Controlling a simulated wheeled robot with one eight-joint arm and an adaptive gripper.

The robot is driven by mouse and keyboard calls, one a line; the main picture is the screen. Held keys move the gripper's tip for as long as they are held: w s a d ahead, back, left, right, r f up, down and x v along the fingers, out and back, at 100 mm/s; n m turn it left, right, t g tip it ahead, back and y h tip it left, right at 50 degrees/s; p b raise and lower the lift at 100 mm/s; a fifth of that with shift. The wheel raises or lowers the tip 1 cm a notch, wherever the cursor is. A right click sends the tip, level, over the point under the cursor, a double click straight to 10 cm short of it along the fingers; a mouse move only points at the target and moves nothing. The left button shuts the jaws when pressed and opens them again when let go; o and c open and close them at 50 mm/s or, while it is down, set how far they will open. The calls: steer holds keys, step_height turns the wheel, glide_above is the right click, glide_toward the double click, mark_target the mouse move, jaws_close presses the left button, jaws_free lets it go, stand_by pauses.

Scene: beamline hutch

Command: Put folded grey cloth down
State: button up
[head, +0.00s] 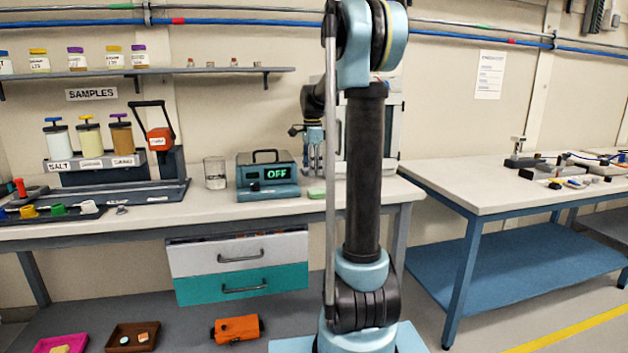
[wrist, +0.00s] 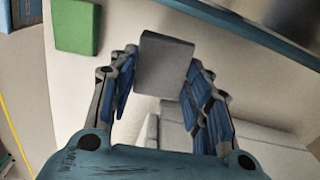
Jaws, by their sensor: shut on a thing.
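The folded grey cloth (wrist: 163,66) shows as a flat grey block between the fingertips of my gripper (wrist: 160,85) in the wrist view. The blue-padded fingers are shut on its two sides. In the head view my gripper (head: 313,160) points down over the pale bench top, right of the box reading OFF and partly behind my arm. I cannot make out the cloth in the head view. I cannot tell whether it touches the bench top.
A green block (wrist: 77,27) lies beside the cloth in the wrist view; a green piece (head: 317,193) shows by the OFF box (head: 267,178). A glass beaker (head: 215,172) stands left of that box. A second table (head: 470,190) holds small parts at right.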

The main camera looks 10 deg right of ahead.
mark_target(312, 185)
steer(key=shift+f, duration=2)
steer(key=shift+f, duration=0.2)
steer(key=o, duration=1)
step_height(312, 185, up, 17)
steer(key=s+f+n+t, duration=0.1)
steer(key=s+f+n, duration=0.35)
steer(key=s, duration=0.65)
steer(key=s+f+n, duration=0.4)
steer(key=s+f, duration=0.2)
steer(key=s, duration=0.4)
steer(key=s+f+n+t, duration=0.1)
steer(key=s+f+n, duration=0.6)
steer(key=s+f, duration=1)
step_height(312, 185, down, 2)
steer(key=shift+s+d+f+n, duration=0.25)
steer(key=shift+s+d+n, duration=0.1)
